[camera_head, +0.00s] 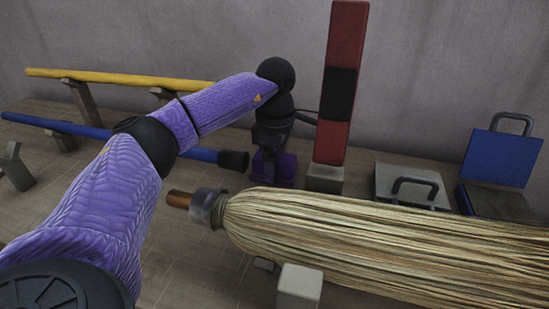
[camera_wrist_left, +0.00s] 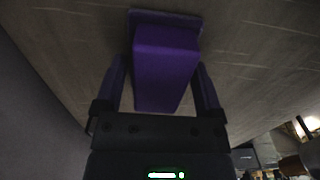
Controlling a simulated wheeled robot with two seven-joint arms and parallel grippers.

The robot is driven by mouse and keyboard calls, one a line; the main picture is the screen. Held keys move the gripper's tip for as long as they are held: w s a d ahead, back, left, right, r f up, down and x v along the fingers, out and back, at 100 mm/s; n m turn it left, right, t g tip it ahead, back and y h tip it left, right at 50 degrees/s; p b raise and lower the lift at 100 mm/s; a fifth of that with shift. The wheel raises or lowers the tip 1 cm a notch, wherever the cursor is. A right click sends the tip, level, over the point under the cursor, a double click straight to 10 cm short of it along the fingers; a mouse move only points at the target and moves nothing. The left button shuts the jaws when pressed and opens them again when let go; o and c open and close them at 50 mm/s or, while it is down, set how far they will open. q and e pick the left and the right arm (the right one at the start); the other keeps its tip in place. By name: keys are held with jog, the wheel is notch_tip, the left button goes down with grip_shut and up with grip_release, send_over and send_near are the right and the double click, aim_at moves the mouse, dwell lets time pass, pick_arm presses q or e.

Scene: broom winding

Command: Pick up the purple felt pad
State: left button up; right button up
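The purple felt pad (camera_head: 287,168) stands on the wooden table at the foot of the red post, partly hidden by my left gripper. In the left wrist view the pad (camera_wrist_left: 166,60) is a purple block on a wider flat purple base. My left gripper (camera_head: 268,150) points down at it. In the left wrist view the two fingers of the gripper (camera_wrist_left: 162,88) stand on either side of the block, with small gaps visible, so the gripper looks open around it. My right gripper is not in view.
The red post (camera_head: 324,135) with a black band rises close beside the gripper. The straw broom (camera_head: 380,235) lies in front on a pale block (camera_head: 299,287). Blue (camera_head: 90,129) and yellow (camera_head: 120,78) poles lie left. A grey box (camera_head: 410,187) and blue-lidded box (camera_head: 502,158) stand right.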

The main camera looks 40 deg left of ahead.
pick_arm(q)
jog(key=shift+c, duration=1)
notch_tip(320, 180, up, 10)
jog(key=p, duration=0.5)
jog(key=shift+r, duration=0.15)
jog(key=o, duration=0.6)
jog(key=c, duration=0.4)
